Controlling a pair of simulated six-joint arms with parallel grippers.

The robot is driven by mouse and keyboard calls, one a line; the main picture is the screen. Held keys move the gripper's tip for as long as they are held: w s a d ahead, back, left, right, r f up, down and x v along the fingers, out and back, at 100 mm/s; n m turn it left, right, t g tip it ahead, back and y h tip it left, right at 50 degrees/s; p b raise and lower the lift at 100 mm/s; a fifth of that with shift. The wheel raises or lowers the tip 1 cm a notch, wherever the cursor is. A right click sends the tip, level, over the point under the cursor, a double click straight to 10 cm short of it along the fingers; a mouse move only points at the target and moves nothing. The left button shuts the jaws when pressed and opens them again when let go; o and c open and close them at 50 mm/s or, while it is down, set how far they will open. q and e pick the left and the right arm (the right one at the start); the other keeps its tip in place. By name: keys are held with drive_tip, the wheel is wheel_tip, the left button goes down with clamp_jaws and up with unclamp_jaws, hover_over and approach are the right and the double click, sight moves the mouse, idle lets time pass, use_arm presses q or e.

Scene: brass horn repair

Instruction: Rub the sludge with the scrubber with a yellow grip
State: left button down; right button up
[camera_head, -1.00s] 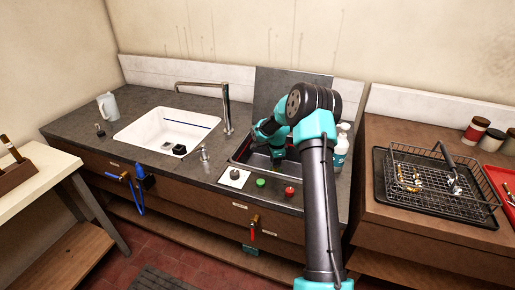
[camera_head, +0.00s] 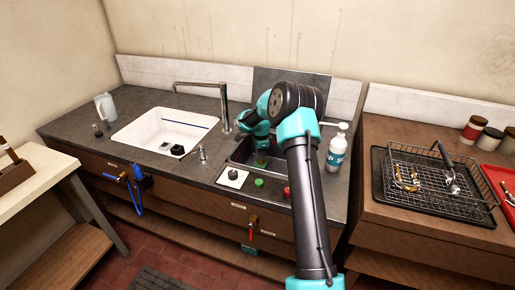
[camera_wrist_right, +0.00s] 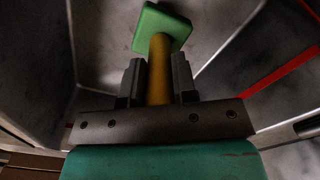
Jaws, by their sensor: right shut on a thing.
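My right gripper (camera_head: 258,145) reaches down into the dark metal basin (camera_head: 238,152) at the right end of the counter. In the right wrist view, my right gripper (camera_wrist_right: 158,72) is shut on the yellow grip of the scrubber (camera_wrist_right: 160,60). The scrubber's green pad (camera_wrist_right: 160,28) points away from the fingers, in front of the basin's grey metal surfaces. Whether the pad touches the metal I cannot tell. I cannot pick out the sludge clearly; the arm and scrubber hide part of the basin. My left gripper is not in view.
A white pump bottle (camera_head: 337,147) stands right of the basin. Green (camera_head: 259,183) and red (camera_head: 286,192) knobs line the front edge. A tall faucet (camera_head: 224,105) and white sink (camera_head: 160,130) lie left. A wire basket (camera_head: 440,180) sits on the right cabinet.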

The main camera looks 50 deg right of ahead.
drive_tip(key=shift+r, duration=2.5)
